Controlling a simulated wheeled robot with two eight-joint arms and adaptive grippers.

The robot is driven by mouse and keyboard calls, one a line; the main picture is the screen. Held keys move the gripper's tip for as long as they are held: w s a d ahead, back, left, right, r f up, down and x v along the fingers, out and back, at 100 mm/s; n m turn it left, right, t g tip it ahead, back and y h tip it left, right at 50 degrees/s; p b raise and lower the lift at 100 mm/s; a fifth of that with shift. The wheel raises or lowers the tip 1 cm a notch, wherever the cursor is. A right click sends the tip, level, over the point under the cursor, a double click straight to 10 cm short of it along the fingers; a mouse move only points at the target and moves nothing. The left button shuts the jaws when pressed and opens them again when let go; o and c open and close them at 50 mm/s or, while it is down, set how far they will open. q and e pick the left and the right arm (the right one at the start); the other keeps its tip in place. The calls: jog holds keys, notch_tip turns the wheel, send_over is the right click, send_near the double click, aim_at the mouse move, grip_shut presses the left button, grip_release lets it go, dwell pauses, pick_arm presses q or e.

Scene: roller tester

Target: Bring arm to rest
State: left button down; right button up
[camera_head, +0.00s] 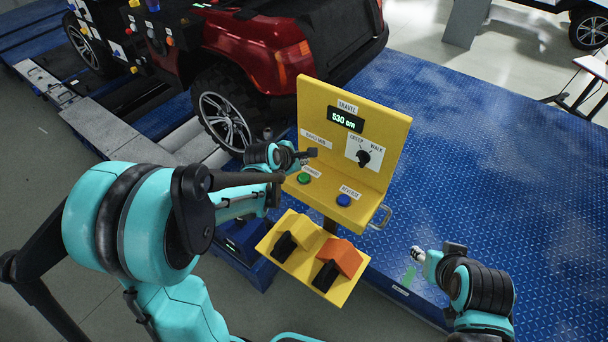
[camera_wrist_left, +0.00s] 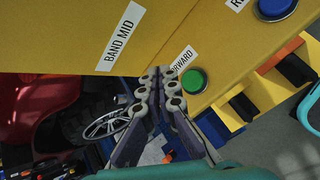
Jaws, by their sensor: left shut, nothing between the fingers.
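My left arm (camera_head: 135,215) reaches in from the left. Its gripper (camera_head: 306,156) is shut and empty in front of the yellow control panel (camera_head: 385,130). In the left wrist view the shut fingertips (camera_wrist_left: 158,76) lie beside the green button (camera_wrist_left: 193,81) and partly cover its FORWARD label; whether they touch the panel cannot be told. The green button (camera_head: 304,178) and the blue button (camera_head: 343,200) also show in the head view. My right arm (camera_head: 480,290) is at the lower right, its gripper (camera_head: 418,256) pointing left above the blue platform, its fingers too small to judge.
The panel shows a 530 cm display (camera_head: 346,119) and a black selector knob (camera_head: 363,157). A lower yellow plate (camera_head: 333,292) carries black and orange pedals. A red vehicle (camera_head: 275,45) stands behind on the left. The blue platform (camera_head: 490,150) is clear on the right.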

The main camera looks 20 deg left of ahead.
pick_arm(q)
jog(key=s+f+m+g+y+b, duration=0.2)
jog(key=s+m+b, duration=0.6)
jog(key=s+m, duration=1.6)
jog(key=shift+s+f, duration=0.25)
jog(key=shift+s, duration=0.25)
dwell(0.4)
